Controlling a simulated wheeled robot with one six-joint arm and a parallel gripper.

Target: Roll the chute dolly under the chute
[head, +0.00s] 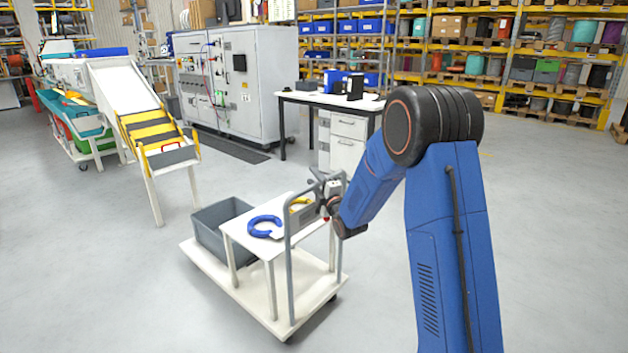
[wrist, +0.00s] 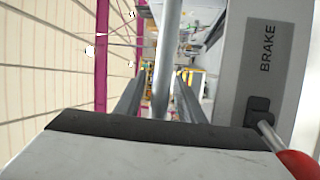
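The chute dolly (head: 255,305) is a low white platform cart standing on the open floor. It carries a grey bin and a small white table. A grey tubular handle (head: 289,255) rises at its near right end. The handle bar (wrist: 166,60) runs between my gripper's dark fingers (wrist: 158,95) in the wrist view; whether they press on it is unclear. In the head view my gripper (head: 325,192) is at the handle's upper part, its fingers hard to make out. The white chute (head: 125,88) with yellow-and-dark lower steps stands at the left, apart from the dolly.
A grey bin (head: 208,240) and a blue ring (head: 263,227) ride on the dolly. A panel marked BRAKE (wrist: 262,70) has a red-knobbed lever (wrist: 297,165). A cart of coloured bins (head: 85,145) stands left of the chute. Floor between dolly and chute is clear.

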